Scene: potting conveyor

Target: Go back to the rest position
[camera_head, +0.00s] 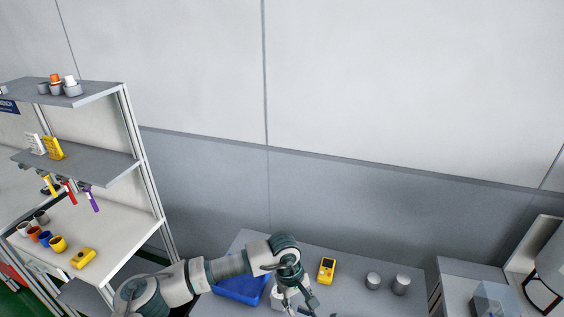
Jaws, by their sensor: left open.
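My left arm comes in from the bottom left and bends down over the grey table (345,292). My left gripper (300,304) points down near the bottom edge, with its fingers apart. A pale object, partly hidden, shows beside and behind the fingers; I cannot tell whether they touch it. A blue bin (236,292) lies left of the gripper, partly covered by my arm. A yellow device (327,270) stands to the right of the gripper. My right gripper does not show.
Two grey cylinders (373,281) (401,285) stand on the table's right part. A shelf rack (150,175) with pots, tools and a yellow device (83,258) stands left. A plain wall (400,90) closes the back.

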